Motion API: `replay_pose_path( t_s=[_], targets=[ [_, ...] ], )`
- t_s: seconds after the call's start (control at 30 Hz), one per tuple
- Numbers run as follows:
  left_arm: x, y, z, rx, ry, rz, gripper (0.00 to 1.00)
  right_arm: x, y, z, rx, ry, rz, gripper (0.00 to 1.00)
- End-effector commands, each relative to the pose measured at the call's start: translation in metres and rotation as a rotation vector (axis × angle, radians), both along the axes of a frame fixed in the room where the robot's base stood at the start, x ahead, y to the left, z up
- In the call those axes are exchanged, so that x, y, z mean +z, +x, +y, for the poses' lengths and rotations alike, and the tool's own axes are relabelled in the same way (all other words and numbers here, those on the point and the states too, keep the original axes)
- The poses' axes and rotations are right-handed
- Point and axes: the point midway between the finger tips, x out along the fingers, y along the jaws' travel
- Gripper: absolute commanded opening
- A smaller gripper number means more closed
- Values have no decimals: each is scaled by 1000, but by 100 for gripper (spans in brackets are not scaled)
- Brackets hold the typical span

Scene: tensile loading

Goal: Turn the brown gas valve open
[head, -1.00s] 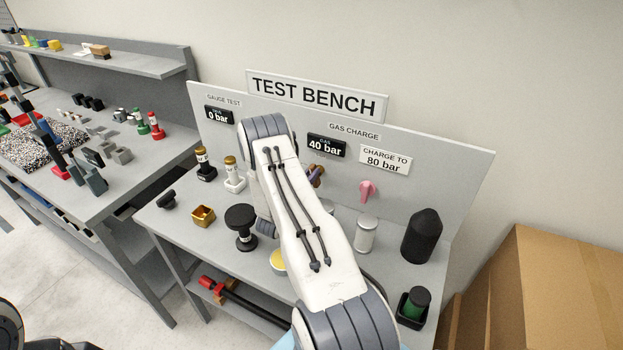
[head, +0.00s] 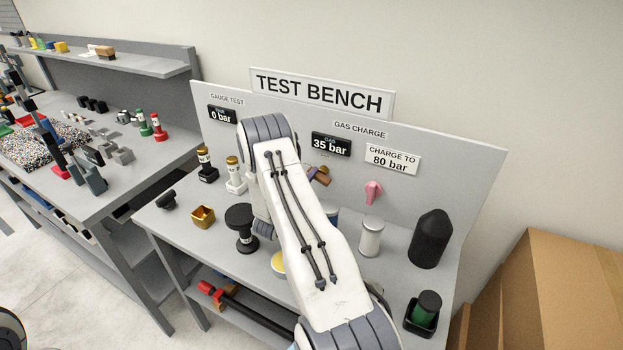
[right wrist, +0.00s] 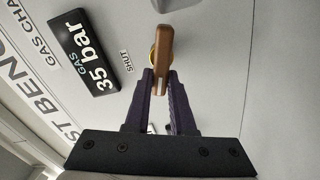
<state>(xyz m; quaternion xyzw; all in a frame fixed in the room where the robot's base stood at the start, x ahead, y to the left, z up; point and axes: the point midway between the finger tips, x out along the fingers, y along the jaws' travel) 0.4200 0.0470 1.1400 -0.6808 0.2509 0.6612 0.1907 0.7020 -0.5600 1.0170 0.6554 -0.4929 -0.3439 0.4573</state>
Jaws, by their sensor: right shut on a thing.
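The brown gas valve (head: 322,177) is on the upright panel of the test bench, below the gas display (head: 331,145), which reads 35 bar. In the right wrist view the valve's brown handle (right wrist: 164,45) sits in front of a brass-coloured base, with a "SHUT" label (right wrist: 127,60) to its left. My right gripper (right wrist: 161,84) has its purple fingers closed on the end of the handle. In the head view my white right arm hides most of that gripper (head: 312,171) and part of the valve. My left gripper is not in view.
A pink valve (head: 373,192) is on the panel to the right, under the "CHARGE TO 80 bar" sign (head: 392,159). Cardboard boxes (head: 570,290) stand at the right.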

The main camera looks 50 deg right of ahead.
Motion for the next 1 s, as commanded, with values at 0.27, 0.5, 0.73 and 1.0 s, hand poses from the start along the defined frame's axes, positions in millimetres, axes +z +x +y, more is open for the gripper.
replay_pose_path(
  t_s=[0.27,0.5,0.73,1.0],
  targets=[
    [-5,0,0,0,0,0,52,-5,2,1,2,-57,199,0],
    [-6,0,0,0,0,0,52,-7,2,1,3,-88,305,0],
    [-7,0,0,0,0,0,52,-7,2,1,3,-101,348,0],
    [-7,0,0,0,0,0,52,-8,2,1,4,-103,356,0]
  ],
)
